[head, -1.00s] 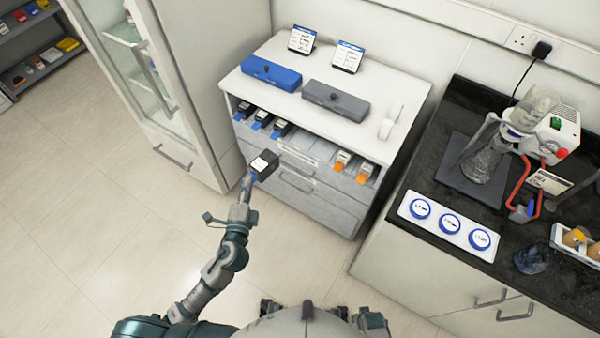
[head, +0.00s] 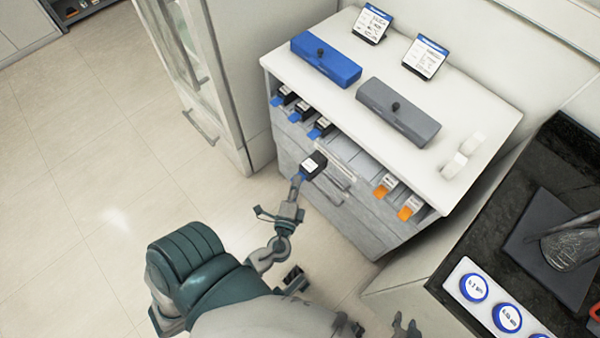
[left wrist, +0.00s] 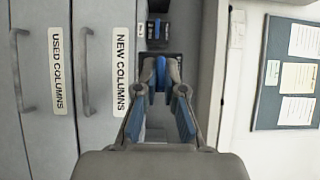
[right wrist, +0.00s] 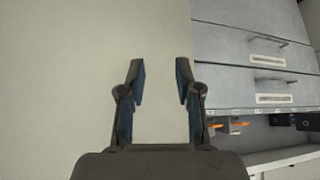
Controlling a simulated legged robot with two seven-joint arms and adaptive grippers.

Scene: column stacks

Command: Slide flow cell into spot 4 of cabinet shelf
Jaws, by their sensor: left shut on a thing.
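My left gripper (head: 298,181) is shut on a dark flow cell (head: 313,165) with a white label and a blue tab. It holds the cell in front of the cabinet, just below the open shelf (head: 352,156). In the left wrist view the fingers (left wrist: 160,66) close on the blue tab. Several dark cells with blue tabs (head: 301,111) sit in the left slots of the shelf. Two cells with orange tabs (head: 386,185) sit towards the right. The slots between these groups look empty. My right gripper (right wrist: 160,74) is open and empty.
A blue case (head: 326,61), a grey case (head: 398,110) and two label stands (head: 426,57) are on the cabinet top. Drawers (head: 330,190) lie below the shelf. A tall glass-door unit (head: 190,60) stands left, a dark bench (head: 520,225) right. The floor at left is clear.

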